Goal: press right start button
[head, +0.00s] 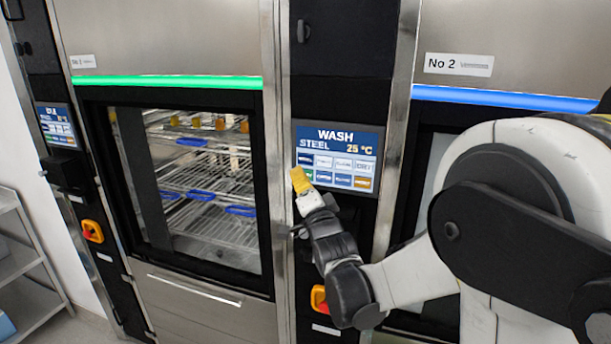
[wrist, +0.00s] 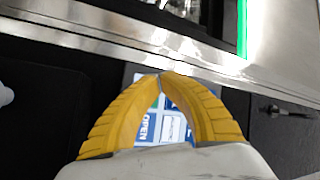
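The right control screen (head: 338,137) reads WASH, STEEL, 25 °C, with two rows of small touch buttons below. A green button (head: 310,173) at the lower left of these rows is partly hidden behind my gripper; its label is not readable. My gripper (head: 297,172) has yellow fingers and is at the screen's lower left corner. In the wrist view, the fingertips (wrist: 160,76) meet and nothing is between them. Part of the screen (wrist: 146,128), with an OPEN label, shows through the gap behind the fingers. I cannot tell whether the tips touch the screen.
A washer with a glass door (head: 210,190) and green light bar stands left of the screen. A No 2 washer with a blue light bar (head: 510,98) stands right. Another screen (head: 57,125) is far left. An orange-red switch (head: 319,298) sits below the right screen.

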